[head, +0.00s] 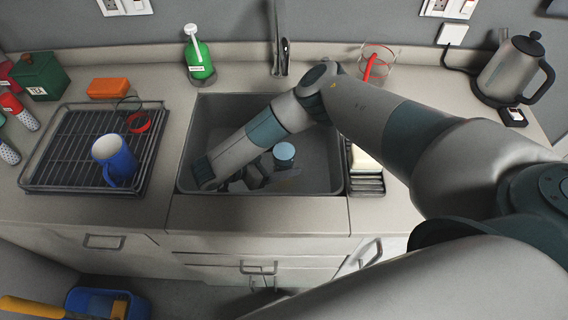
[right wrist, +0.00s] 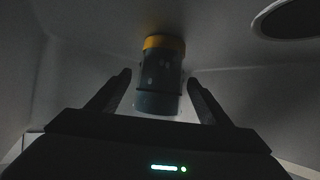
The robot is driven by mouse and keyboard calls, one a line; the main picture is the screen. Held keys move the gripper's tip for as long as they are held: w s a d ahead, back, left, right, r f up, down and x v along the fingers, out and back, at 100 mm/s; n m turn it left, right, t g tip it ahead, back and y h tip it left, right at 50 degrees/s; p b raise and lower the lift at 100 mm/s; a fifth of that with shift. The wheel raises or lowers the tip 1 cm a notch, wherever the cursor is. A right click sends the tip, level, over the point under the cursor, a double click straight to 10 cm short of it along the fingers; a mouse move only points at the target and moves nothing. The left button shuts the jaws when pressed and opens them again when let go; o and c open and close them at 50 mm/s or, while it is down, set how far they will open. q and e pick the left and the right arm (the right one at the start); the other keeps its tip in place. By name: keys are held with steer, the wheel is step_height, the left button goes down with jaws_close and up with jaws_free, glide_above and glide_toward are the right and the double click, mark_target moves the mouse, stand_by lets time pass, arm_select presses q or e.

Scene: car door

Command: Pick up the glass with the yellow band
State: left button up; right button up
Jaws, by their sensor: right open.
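The glass with the yellow band (right wrist: 158,92) shows in the right wrist view as a dark grey-blue cylinder with a yellow band at its upper end in the picture. My right gripper (right wrist: 157,78) is open, with one finger on either side of the glass in that view and gaps on both sides. In the head view my right arm reaches down into the sink, and the gripper (head: 262,176) is partly hidden near its floor. A blue round-topped vessel (head: 284,152) shows beside it; no yellow band is visible there. My left gripper is not in view.
The sink's walls (head: 335,150) surround the gripper. A drying rack (head: 75,150) with a blue mug (head: 115,160) stands left.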

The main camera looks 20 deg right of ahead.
steer(key=b+x, duration=0.2)
steer(key=x, duration=0.2)
steer(key=shift+d+f, duration=0.15)
steer(key=shift+f, duration=0.05)
steer(key=shift+d+b, duration=0.3)
steer(key=shift+w, duration=0.1)
steer(key=c, duration=1.5)
